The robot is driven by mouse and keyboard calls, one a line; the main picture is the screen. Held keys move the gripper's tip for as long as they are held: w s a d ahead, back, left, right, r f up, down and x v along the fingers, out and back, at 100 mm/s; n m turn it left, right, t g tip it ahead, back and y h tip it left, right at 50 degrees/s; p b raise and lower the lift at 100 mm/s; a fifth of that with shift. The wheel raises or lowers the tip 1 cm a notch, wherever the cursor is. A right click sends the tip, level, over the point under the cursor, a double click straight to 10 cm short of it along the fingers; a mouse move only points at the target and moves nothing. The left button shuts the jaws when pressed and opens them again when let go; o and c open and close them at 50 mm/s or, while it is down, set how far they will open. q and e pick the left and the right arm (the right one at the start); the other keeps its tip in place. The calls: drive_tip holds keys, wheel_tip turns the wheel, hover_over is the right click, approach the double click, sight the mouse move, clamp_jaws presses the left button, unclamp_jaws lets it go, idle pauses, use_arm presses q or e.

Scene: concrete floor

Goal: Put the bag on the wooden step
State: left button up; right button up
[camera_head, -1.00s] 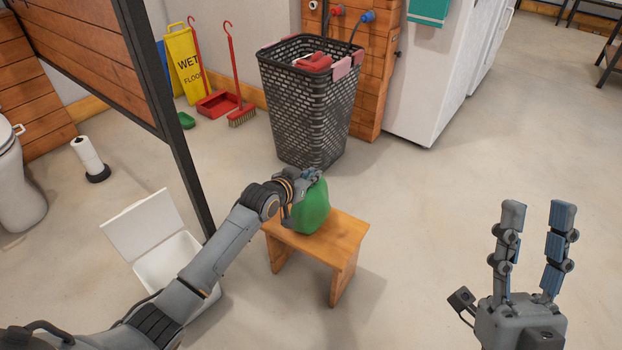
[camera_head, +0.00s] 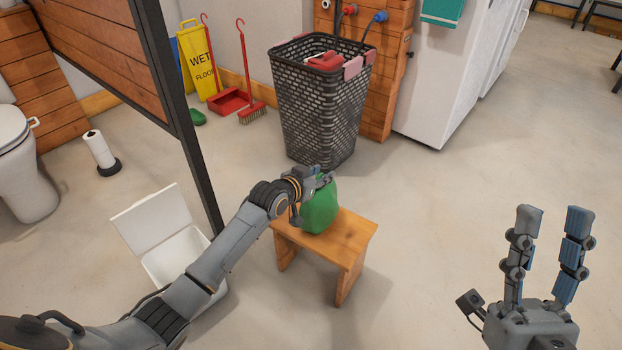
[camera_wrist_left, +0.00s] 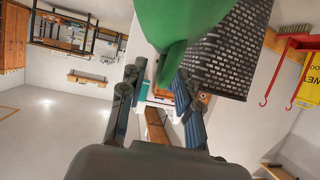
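The green bag (camera_head: 321,207) stands on the wooden step (camera_head: 350,243), a low bench on the concrete floor. My left gripper (camera_head: 318,182) is at the bag's upper left side, partly in front of it. In the left wrist view the fingers (camera_wrist_left: 155,100) are spread apart, with background visible between them. The bag (camera_wrist_left: 180,25) hangs into the top of that view, a narrow part of it near the right fingertip. Whether they touch is unclear. My right gripper (camera_head: 553,215) is open and empty over the floor at right.
A black mesh basket (camera_head: 320,105) stands behind the step. An open white bin (camera_head: 180,255) is left of the step, near the dark partition post (camera_head: 195,165). A toilet (camera_head: 25,170) and paper holder (camera_head: 100,150) are farther left. Floor right of the step is clear.

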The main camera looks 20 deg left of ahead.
use_arm(q)
drive_tip(key=p+v, duration=0.2)
drive_tip(key=v, duration=0.4)
drive_tip(key=shift+r+p, duration=0.1)
drive_tip(key=shift+p, duration=0.2)
drive_tip(key=s+d+r+t+p, duration=0.1)
drive_tip(key=s+d+r, duration=0.2)
drive_tip(key=s+r, duration=0.3)
drive_tip(key=s+d+r+t+p, duration=0.1)
drive_tip(key=s+d+r, duration=0.3)
drive_tip(key=s, duration=1)
wheel_tip(320, 180, up, 3)
drive_tip(key=shift+s+r+t, duration=0.15)
drive_tip(key=shift+s+t, duration=0.25)
drive_tip(key=shift+t, duration=0.2)
use_arm(e)
drive_tip(key=w+f+g+h, duration=0.2)
drive_tip(key=w+f+g, duration=0.2)
drive_tip(key=f+g, duration=0.2)
drive_tip(key=w+f+g+h, duration=0.2)
drive_tip(key=f+g, duration=0.3)
drive_tip(key=f, duration=0.5)
drive_tip(key=shift+w+d+f+g, duration=0.2)
drive_tip(key=shift+w+f+g, duration=0.2)
drive_tip(key=shift+w, duration=0.5)
use_arm(q)
drive_tip(key=shift+d, duration=0.1)
use_arm(e)
drive_tip(key=shift+a, duration=0.1)
